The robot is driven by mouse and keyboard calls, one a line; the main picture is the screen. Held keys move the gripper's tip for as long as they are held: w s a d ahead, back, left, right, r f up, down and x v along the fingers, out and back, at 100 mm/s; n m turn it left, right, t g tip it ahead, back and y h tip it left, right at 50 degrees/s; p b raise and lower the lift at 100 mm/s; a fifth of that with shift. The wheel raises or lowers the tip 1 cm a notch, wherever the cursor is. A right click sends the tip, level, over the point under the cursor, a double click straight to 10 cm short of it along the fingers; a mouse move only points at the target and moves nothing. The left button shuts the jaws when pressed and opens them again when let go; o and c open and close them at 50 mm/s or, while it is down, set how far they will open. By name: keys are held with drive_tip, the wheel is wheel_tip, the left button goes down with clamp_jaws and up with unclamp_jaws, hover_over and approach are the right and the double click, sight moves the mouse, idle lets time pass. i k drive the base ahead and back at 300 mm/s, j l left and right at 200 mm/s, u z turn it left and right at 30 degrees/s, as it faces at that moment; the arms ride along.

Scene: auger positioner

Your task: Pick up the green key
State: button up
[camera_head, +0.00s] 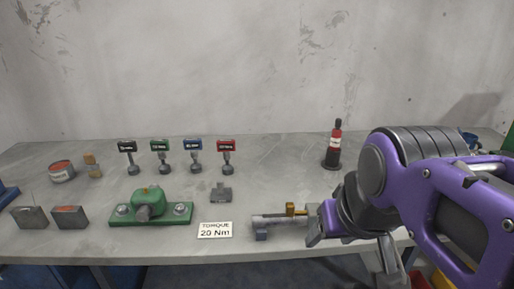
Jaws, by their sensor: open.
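The green key (160,156) stands upright on the grey workbench, left of the middle, with a green labelled head on a dark shaft and base. It is in a row between a black key (128,158) and a blue key (194,157), with a red key (226,158) at the right end. My gripper (347,245) is low at the right, near the bench's front edge, well to the right of the green key and apart from it. It is open, and its fingertips show only partly below my arm.
A green-based fixture (180,214) and a torque sign (215,230) lie in front of the keys. A red-and-black bottle (333,148) stands at the back. The bench between the red key and bottle is clear.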

sight(162, 146)
drive_tip(key=z, duration=1.05)
drive_tip(key=u, duration=1.95)
drive_tip(key=i+j+z, duration=0.2)
drive_tip(key=j, duration=0.15)
drive_tip(key=i+j+z, duration=0.15)
drive_tip(key=j, duration=0.25)
drive_tip(key=i+j+z, duration=0.2)
drive_tip(key=j, duration=0.2)
